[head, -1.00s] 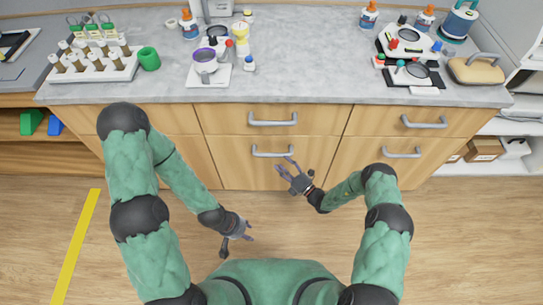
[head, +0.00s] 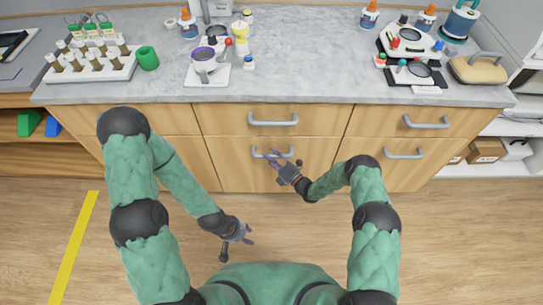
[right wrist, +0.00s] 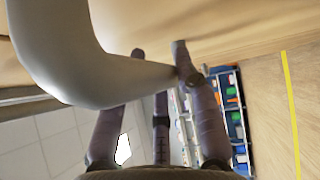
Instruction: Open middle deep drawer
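The middle deep drawer (head: 240,168) is the lower wooden front at the cabinet's centre, flush with its neighbours. Its grey bar handle (head: 260,153) is partly covered by my right gripper (head: 283,157). That gripper is open, with its fingers at the handle. In the right wrist view the handle (right wrist: 60,55) fills the upper left and reaches across to the fingers (right wrist: 160,65), overlapping one of them. I cannot tell whether they touch it. My left gripper (head: 248,235) hangs low over the floor, away from the cabinet, with its fingers apart and empty.
Above is a shallower middle drawer with its own handle (head: 273,119). More handles (head: 427,122) sit to the right. The countertop (head: 310,70) overhangs the drawers and carries a tube rack (head: 90,67) and several bottles. The floor (head: 300,230) before the cabinet is clear.

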